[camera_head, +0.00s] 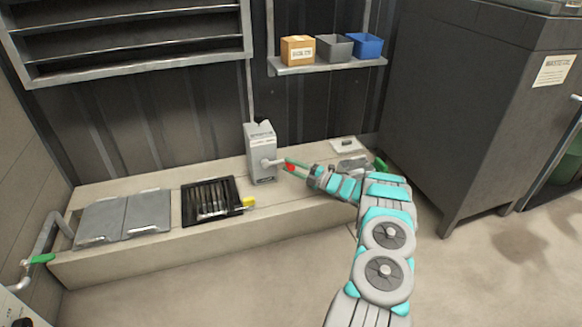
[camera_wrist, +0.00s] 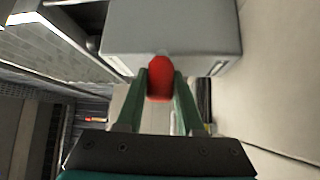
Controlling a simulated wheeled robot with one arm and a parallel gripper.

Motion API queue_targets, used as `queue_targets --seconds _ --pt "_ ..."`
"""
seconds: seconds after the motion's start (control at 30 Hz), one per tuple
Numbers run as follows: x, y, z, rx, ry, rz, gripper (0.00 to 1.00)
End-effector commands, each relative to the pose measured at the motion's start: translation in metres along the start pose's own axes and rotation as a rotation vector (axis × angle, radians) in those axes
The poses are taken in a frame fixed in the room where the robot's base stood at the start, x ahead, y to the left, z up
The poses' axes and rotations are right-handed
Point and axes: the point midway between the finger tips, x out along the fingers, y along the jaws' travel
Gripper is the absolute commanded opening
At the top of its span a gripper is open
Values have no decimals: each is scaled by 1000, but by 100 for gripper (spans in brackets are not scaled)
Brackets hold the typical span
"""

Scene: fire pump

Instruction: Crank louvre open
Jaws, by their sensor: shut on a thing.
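The louvre (camera_head: 135,48) is a frame of grey slats on the wall at the upper left, and its slats look tilted. A grey crank box (camera_head: 260,151) stands on the ledge below it, with a thin rod running up from it. A crank arm sticks out of the box to the right and ends in a red knob (camera_head: 290,168). My gripper (camera_head: 291,167) is at the knob, to the right of the box. In the wrist view, the green fingers of my gripper (camera_wrist: 160,88) are shut on the red knob (camera_wrist: 159,80), one on each side, with the grey box (camera_wrist: 175,28) beyond.
The ledge (camera_head: 225,238) holds grey hatch covers (camera_head: 122,218) and a dark grated tray (camera_head: 205,203) with a yellow block (camera_head: 249,202). A shelf (camera_head: 330,66) with several small bins hangs above. A dark cabinet (camera_head: 460,110) stands at the right.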

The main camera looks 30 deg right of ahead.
Motion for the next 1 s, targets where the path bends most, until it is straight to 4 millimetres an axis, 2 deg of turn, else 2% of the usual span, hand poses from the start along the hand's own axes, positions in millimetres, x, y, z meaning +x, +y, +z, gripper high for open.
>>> queue_targets --seconds 0.03,0.23,0.3,0.53,0.63,1.0 --pt "1 -3 -1 3 2 -3 40" --pt "1 -2 -1 2 1 -3 62" --pt "1 -2 -1 1 1 -2 67" --pt "-1 -1 0 0 0 -2 67" --pt "-8 0 1 0 -2 -2 67" --pt "-63 0 0 1 1 -1 67"
